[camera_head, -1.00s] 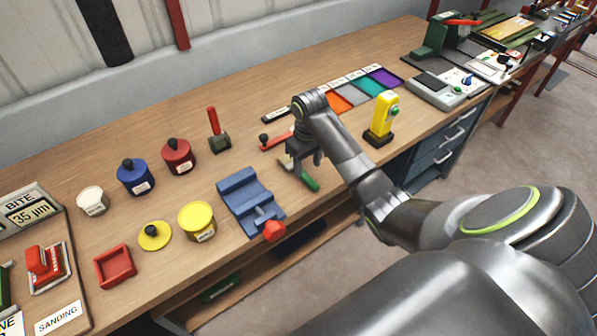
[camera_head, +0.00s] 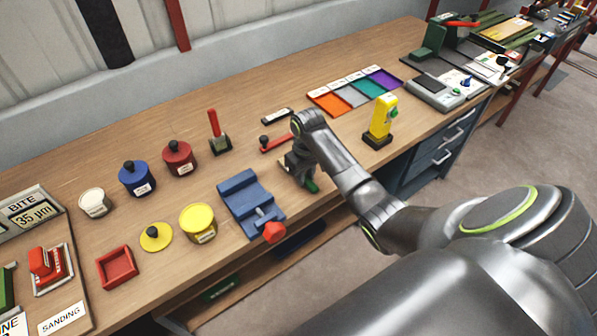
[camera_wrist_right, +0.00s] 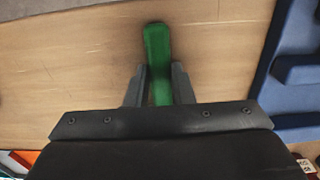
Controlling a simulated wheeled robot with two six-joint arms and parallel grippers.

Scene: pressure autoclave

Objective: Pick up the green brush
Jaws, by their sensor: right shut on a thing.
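The green brush (camera_wrist_right: 157,50) lies between the two fingers of my right gripper (camera_wrist_right: 159,85) in the right wrist view, with its green end sticking out past the fingertips. In the head view only a small green end of the brush (camera_head: 312,186) shows below my right gripper (camera_head: 300,178); the rest is hidden by the gripper. The right gripper is shut on the brush, low over the wooden bench. I cannot tell whether the brush touches the bench top. My left gripper is not in view.
A blue vise (camera_head: 243,196) with a red knob stands close left of the right gripper. A yellow device (camera_head: 382,118) stands to its right, and a red-handled tool (camera_head: 276,143) lies behind it. Jars and a red tray (camera_head: 116,267) are further left. The bench's front edge is near.

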